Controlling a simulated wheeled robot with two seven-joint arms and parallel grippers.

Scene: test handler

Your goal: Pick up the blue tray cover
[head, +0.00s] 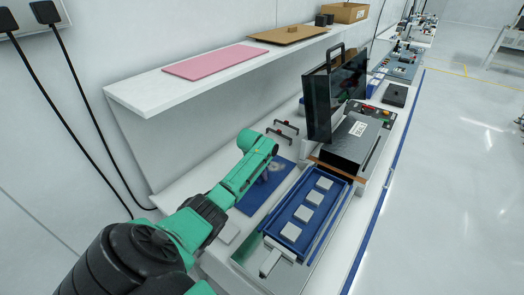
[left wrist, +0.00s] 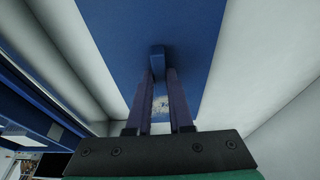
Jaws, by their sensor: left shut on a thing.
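The blue tray cover (head: 252,199) is a flat blue panel in the head view, left of the blue tray and partly hidden by my left arm. In the left wrist view the cover (left wrist: 125,22) fills the upper middle, with a small blue knob-like handle (left wrist: 157,52) on it. My left gripper (left wrist: 158,75) is shut on this handle, one finger on each side. I cannot tell whether the cover touches the bench or is raised. My right gripper is not in view.
A blue tray (head: 283,238) holding several pale square blocks lies right of the cover. A black machine with a dark screen (head: 332,97) stands behind it. A white shelf (head: 140,97) with a pink sheet (head: 215,61) overhangs the bench at the left.

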